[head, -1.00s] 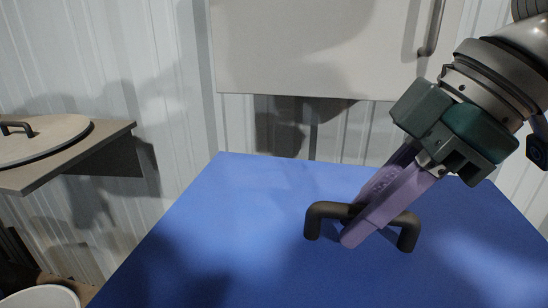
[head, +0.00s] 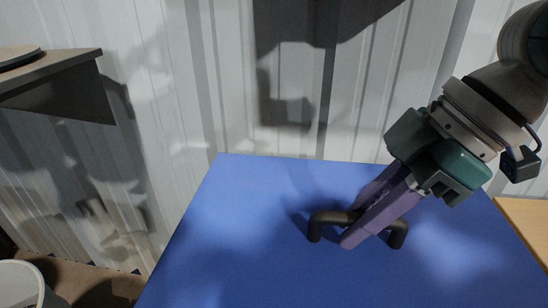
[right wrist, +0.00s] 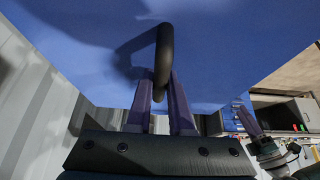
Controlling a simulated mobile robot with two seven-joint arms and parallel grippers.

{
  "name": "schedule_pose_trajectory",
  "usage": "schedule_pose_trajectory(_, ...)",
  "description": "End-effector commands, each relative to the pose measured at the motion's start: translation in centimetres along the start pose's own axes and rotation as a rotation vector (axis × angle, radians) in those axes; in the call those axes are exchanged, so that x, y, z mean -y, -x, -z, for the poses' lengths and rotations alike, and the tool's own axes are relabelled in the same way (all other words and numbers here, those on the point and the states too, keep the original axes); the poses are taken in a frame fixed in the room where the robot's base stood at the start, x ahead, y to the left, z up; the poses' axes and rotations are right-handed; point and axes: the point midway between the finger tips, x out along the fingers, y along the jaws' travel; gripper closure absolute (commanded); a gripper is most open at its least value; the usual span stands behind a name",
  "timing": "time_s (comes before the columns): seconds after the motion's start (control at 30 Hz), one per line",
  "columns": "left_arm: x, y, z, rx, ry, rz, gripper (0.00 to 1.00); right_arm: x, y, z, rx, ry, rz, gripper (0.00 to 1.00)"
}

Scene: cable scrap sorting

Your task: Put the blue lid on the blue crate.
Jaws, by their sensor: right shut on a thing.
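The blue lid (head: 250,230) is a large flat blue panel filling the lower middle of the head view. A dark bar handle (head: 316,228) stands on its top. My right gripper (head: 362,228) is shut on this handle. In the right wrist view the lid (right wrist: 235,40) spreads above the purple fingers (right wrist: 160,90), with the handle (right wrist: 165,50) between them. A purple finger and grey-green body at the right of that view look like my left gripper (right wrist: 252,125); its jaw opening is unclear. I cannot make out the blue crate; the lid hides what lies beneath it.
A grey wall shelf (head: 60,78) juts out at the upper left. A white round bin (head: 20,285) stands on the floor at lower left. A wooden surface (head: 525,225) shows beyond the lid's right edge. A corrugated wall (head: 180,110) runs behind the lid.

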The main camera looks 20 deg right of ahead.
Motion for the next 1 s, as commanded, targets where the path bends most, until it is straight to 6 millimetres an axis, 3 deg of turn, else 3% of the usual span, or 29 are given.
schedule_pose_trajectory(0.6, -0.2, -5.3, -1.7, 0.001, 0.002, -0.001, 0.5, -0.1, -4.0, -2.2, -0.003, 0.0, -0.002, 1.0)
schedule_pose_trajectory(1.0, -0.2, -5.2, -1.7, 0.002, 0.0, 0.0, 0.5, 0.0, -4.9, -2.7, -0.003, 0.001, -0.001, 1.0)
